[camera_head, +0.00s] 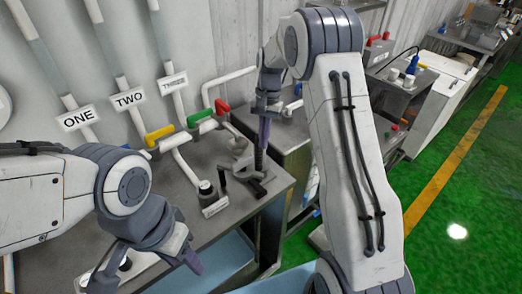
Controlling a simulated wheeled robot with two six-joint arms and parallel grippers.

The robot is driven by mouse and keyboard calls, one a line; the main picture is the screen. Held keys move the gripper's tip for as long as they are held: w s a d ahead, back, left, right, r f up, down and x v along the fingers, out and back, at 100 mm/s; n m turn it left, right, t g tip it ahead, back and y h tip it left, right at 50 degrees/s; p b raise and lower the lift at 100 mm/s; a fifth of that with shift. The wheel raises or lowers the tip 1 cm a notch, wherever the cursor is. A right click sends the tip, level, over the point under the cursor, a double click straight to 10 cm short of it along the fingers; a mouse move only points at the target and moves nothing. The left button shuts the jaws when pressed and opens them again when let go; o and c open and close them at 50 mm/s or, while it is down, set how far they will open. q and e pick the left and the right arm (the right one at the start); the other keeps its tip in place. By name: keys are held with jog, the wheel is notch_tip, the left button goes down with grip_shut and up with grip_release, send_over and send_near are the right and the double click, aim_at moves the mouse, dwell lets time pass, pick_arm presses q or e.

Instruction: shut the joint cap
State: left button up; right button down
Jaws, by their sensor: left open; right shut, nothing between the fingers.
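My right gripper (261,162) points down over the back right of the grey metal table, its fingers together and nothing seen between them. Its tips are at or just above a dark clamp-like fitting (240,180); I cannot tell whether they touch. A grey pipe joint (238,146) stands just behind and left of it. I cannot tell for sure which of these parts is the joint cap, or whether it is open. My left gripper (150,270) is open and empty at the lower left, apart from these fittings.
White pipes labelled ONE (76,119), TWO (128,99) and THREE lead to yellow (159,136), green (201,117) and red (222,107) handles.

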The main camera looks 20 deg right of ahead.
aim_at(240, 171)
jog(key=p+x, duration=0.2)
jog(key=x, duration=0.7)
jog(key=shift+p, duration=0.3)
jog(key=shift+s+a, duration=0.1)
jog(key=shift+s, duration=0.1)
